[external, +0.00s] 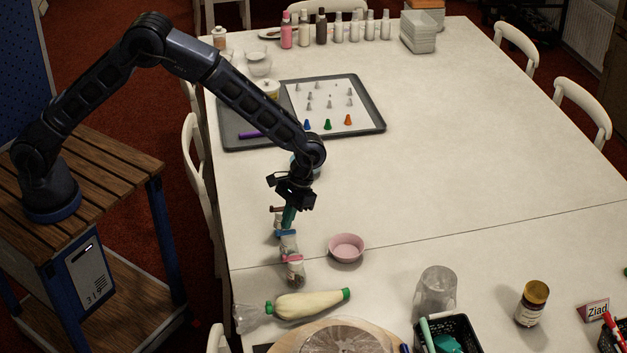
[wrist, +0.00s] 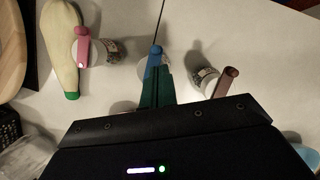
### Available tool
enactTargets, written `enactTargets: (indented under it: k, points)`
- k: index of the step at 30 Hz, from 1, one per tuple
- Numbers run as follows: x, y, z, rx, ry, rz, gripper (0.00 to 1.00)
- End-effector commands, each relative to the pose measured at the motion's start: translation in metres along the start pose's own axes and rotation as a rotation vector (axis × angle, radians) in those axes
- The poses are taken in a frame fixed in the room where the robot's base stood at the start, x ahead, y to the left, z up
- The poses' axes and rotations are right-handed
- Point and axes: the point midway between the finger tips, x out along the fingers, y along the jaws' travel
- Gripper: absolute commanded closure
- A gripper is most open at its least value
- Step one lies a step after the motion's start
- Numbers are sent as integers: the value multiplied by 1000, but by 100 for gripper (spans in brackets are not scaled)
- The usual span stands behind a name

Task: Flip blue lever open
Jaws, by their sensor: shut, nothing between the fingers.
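The blue lever (wrist: 153,62) sits on top of a small clear jar in the wrist view, just beyond my fingertips. In the external view the blue lever (external: 284,233) is right under my gripper (external: 289,222), on the middle jar (external: 289,246) of a row of three. My teal-green fingers (wrist: 158,84) are shut, empty and pointing down. They overlap part of the blue lever and its jar, and I cannot tell whether they touch. A pink lever (wrist: 84,46) is on the jar to the left and a brown-red lever (wrist: 226,82) on the jar to the right.
A cream piping bag (external: 308,303) with green ends lies in front of the jars. A pink bowl (external: 346,246) stands to their right. A grey tray (external: 370,128) with piping tips is farther back. The table's right side is mostly clear.

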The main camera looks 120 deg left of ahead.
Motion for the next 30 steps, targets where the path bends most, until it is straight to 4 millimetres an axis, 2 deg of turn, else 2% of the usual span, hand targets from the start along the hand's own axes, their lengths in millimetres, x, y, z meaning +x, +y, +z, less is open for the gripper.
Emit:
enactTargets:
  k: [6,30]
  points:
    - [2,0,7,1,0,1,100]
    - [2,1,8,-73,1,30,100]
